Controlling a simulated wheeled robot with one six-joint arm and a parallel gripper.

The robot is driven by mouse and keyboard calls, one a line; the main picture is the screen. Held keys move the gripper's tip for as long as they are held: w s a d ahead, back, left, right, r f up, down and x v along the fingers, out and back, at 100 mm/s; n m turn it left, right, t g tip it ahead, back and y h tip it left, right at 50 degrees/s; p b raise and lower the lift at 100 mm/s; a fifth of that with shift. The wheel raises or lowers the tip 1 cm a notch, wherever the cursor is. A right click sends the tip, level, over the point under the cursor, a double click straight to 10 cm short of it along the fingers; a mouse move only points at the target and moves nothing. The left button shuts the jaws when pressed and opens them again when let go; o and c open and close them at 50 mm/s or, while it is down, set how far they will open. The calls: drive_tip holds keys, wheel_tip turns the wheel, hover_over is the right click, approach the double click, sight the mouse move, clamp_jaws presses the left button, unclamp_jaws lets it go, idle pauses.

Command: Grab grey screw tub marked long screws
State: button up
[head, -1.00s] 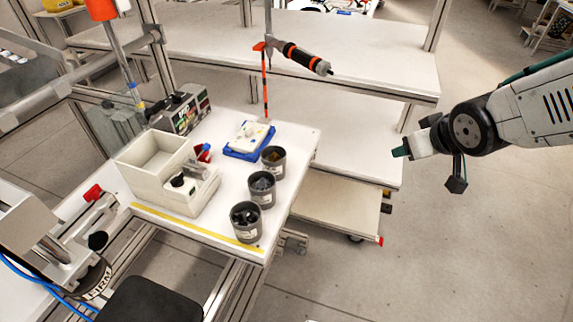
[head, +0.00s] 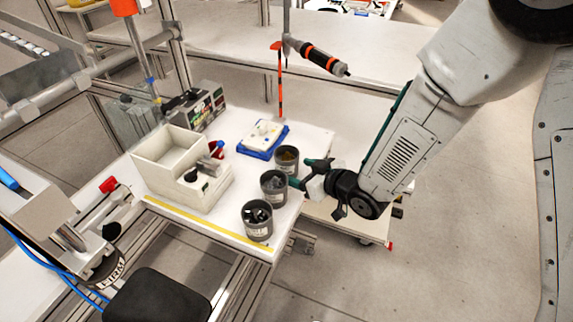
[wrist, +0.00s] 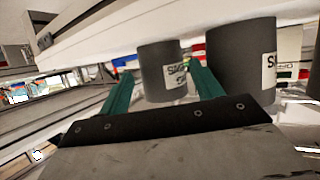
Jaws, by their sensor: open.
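Three grey tubs stand in a row along the right side of the white table: a back tub (head: 287,160), a middle tub (head: 273,187) and a front tub (head: 257,222). Each holds small parts and has a pale label, too small to read in the head view. My gripper (head: 303,173) is open at the table's right edge, its green fingers close to the back and middle tubs. In the wrist view one tub (wrist: 160,72) shows between the fingertips, with a larger tub (wrist: 240,62) to the right. Their labels are partly visible; "long screws" cannot be read.
A cream bin (head: 165,172) and a blue tray (head: 262,140) with a white part stand left of the tubs. A yellow strip (head: 205,223) runs along the front edge. An orange-black screwdriver (head: 322,59) hangs above the table's back.

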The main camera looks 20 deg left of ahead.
sight(295, 170)
drive_tip(key=x, duration=0.3)
drive_tip(key=shift+a+f, duration=0.25)
drive_tip(key=c, duration=1)
drive_tip(key=shift+w, duration=0.1)
